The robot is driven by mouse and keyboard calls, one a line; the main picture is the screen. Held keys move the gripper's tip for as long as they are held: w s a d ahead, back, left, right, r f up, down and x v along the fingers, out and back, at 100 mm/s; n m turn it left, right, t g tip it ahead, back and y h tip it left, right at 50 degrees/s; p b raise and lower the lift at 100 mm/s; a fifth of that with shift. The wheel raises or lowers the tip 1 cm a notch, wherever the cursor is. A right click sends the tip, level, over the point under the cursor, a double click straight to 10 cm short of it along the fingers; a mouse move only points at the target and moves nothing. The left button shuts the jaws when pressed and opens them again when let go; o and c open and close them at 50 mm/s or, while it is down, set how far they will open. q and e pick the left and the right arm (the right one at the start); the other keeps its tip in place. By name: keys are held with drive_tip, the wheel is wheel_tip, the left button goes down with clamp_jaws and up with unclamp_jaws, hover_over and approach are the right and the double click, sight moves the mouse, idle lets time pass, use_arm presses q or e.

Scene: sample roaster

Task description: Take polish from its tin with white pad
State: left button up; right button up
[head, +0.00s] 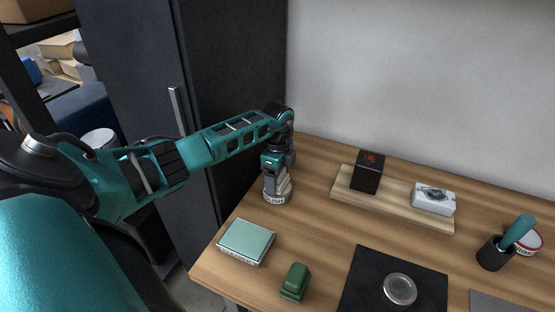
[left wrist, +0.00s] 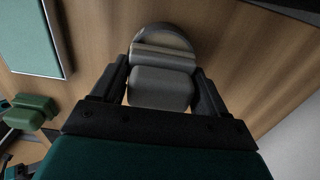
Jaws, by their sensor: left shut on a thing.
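My left gripper (head: 278,180) points down at the back left of the table and is shut on the white pad (head: 284,187). In the left wrist view the pad (left wrist: 160,88) shows as a pale grey block between the two dark fingers. The polish tin (head: 277,199), round and pale with dark lettering on its side, stands directly under the pad. Its rounded rim (left wrist: 165,29) shows past the pad in the left wrist view. The pad hides most of the tin's inside, and I cannot tell whether it touches the polish. My right gripper is not in view.
A teal-topped flat box (head: 246,238) and a green pad (head: 295,282) lie nearer the front. A wooden board (head: 393,202) carries a black box (head: 368,172) and a white box (head: 433,200). A black mat (head: 365,281) holds a silver disc (head: 400,289). A dark cabinet (head: 235,80) stands behind my arm.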

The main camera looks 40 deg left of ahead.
use_arm(q)
wheel_tip(320, 180, up, 5)
drive_tip(key=p, duration=0.4)
drive_tip(key=shift+r+p, duration=0.65)
drive_tip(key=shift+r, duration=0.2)
drive_tip(key=shift+w, duration=0.1)
